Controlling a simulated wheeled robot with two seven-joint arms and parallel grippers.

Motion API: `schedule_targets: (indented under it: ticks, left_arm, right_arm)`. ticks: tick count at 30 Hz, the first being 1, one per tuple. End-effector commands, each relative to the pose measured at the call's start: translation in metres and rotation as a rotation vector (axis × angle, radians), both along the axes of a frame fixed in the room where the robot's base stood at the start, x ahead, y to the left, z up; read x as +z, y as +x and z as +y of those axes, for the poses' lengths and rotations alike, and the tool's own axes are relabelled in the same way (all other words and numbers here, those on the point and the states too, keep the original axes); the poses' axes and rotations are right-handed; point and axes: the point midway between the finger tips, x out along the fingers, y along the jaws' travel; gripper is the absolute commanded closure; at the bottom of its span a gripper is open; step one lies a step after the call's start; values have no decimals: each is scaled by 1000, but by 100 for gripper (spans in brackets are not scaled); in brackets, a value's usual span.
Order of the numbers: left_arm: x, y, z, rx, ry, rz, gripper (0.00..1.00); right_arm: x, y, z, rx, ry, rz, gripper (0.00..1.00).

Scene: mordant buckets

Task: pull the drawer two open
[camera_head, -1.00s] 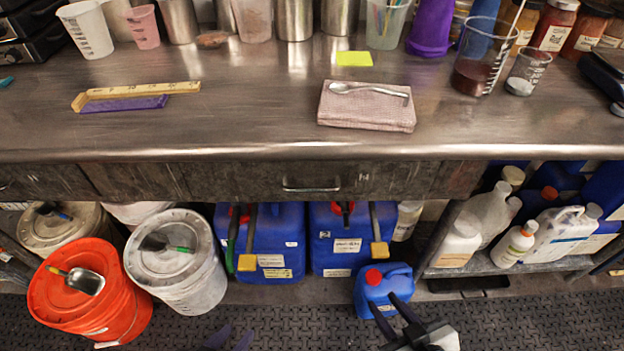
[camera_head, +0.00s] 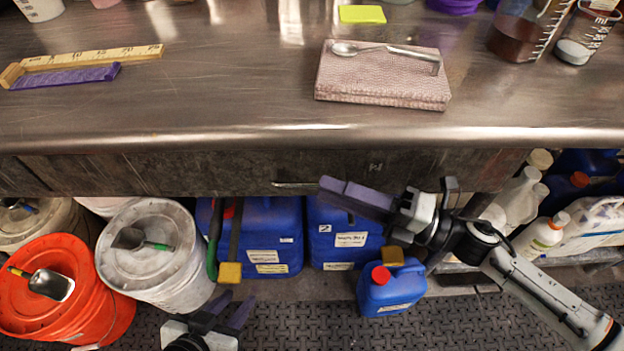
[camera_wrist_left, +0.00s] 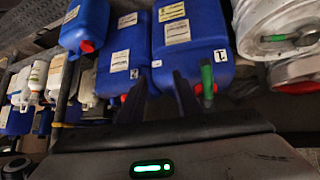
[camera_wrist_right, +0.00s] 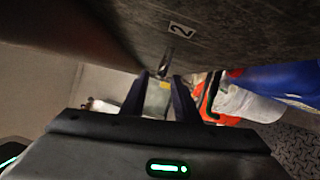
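The drawer two front (camera_head: 340,172) is a dark worn panel under the steel worktop, with a thin metal handle (camera_head: 290,184). It looks closed. Its "2" label shows in the right wrist view (camera_wrist_right: 181,30), with the handle (camera_wrist_right: 166,60) just beyond the fingertips. My right gripper (camera_head: 324,192) is to the right of the handle in the head view, fingers pointing left. Its fingers are apart in the right wrist view, with nothing clearly between them. My left gripper (camera_head: 234,302) is low in front of the blue containers, fingers apart and empty.
A folded pink cloth (camera_head: 380,92) with a spoon (camera_head: 385,50) lies on the worktop (camera_head: 230,100). Below stand an orange bucket (camera_head: 100,305), a white bucket (camera_head: 150,275), blue jugs (camera_head: 272,225) and a small blue can (camera_head: 392,292).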

Motion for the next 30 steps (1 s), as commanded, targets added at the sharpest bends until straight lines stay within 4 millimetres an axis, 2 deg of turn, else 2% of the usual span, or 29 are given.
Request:
schedule_targets:
  ticks: [3, 9, 19, 20, 24, 25, 30]
  left_arm:
    - [0, 0, 0, -1, 1, 1, 69]
    - [0, 0, 0, -1, 3, -1, 69]
    - [0, 2, 1, -1, 4, -3, 69]
    - [0, 2, 1, 0, 3, -3, 69]
    - [0, 2, 1, 0, 3, -3, 69]
    - [0, 2, 1, 0, 3, -3, 69]
    - [0, 2, 1, 0, 4, -3, 69]
  right_arm:
    - [3, 9, 20, 1, 3, -1, 72]
    - [4, 16, 40, -1, 1, 1, 72]
    - [3, 18, 43, -2, 1, 3, 72]
    - [3, 18, 43, -2, 1, 3, 74]
    - [3, 18, 43, -2, 1, 3, 97]
    - [3, 18, 43, -2, 1, 3, 100]
    - [3, 18, 43, -2, 1, 3, 100]
